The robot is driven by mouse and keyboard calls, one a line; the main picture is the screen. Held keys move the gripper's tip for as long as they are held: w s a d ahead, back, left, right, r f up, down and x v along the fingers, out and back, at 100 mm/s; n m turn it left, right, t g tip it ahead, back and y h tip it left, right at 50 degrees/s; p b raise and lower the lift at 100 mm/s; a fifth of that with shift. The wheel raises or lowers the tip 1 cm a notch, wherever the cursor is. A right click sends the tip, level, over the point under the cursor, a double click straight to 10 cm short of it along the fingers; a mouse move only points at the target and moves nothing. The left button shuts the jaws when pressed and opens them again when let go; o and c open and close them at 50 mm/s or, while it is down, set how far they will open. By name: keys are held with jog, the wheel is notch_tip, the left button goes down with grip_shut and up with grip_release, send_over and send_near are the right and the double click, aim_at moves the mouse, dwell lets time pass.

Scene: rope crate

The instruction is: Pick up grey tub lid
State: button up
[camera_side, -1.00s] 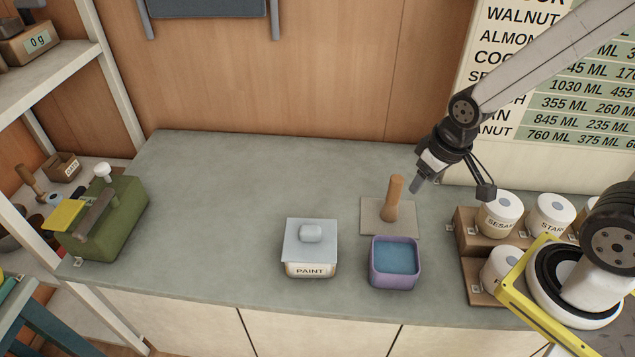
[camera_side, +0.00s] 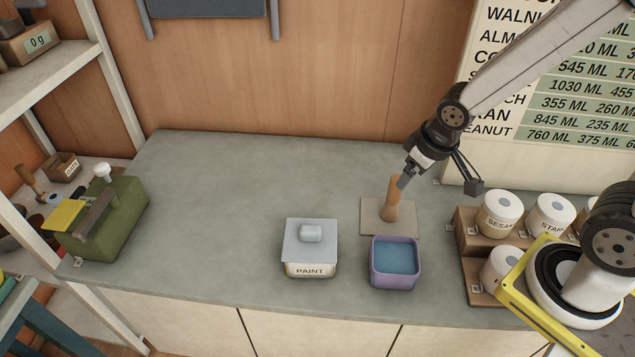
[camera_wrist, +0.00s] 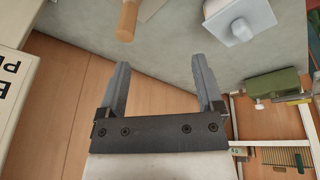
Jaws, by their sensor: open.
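In the wrist view the lid (camera_wrist: 250,14) shows at the top right, cut off by the frame. My gripper (camera_side: 402,183) is above the counter, right of and higher than the lid, near the top of a wooden peg. In the wrist view my gripper (camera_wrist: 157,72) has its two fingers apart with nothing between them.
The wooden peg (camera_side: 391,203) stands on a square base (camera_side: 372,212). A purple tub (camera_side: 395,283) with a blue inside stands right of the paint tub. Labelled jars (camera_side: 500,213) stand on wooden steps at right. A green box (camera_side: 112,225) is far left.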

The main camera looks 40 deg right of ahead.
jog(key=w+a+f+n+t, duration=0.1)
jog(key=w+a+n, duration=0.1)
jog(key=w, duration=0.3)
jog(key=n+g+y, duration=0.1)
jog(key=n+y, duration=0.3)
jog(key=n, duration=0.3)
send_near(311, 228)
jog(key=f, duration=0.2)
jog(key=shift+w+a+f+g, duration=0.3)
jog(key=shift+w+a, duration=0.05)
jog(key=shift+a, duration=0.2)
jog(key=shift+f, duration=0.15)
jog(key=shift+x, duration=1.15)
jog(key=shift+w+f, duration=0.1)
jog(key=shift+f, duration=0.05)
jog(key=shift+x, duration=2.45)
jog(key=shift+w, duration=0.2)
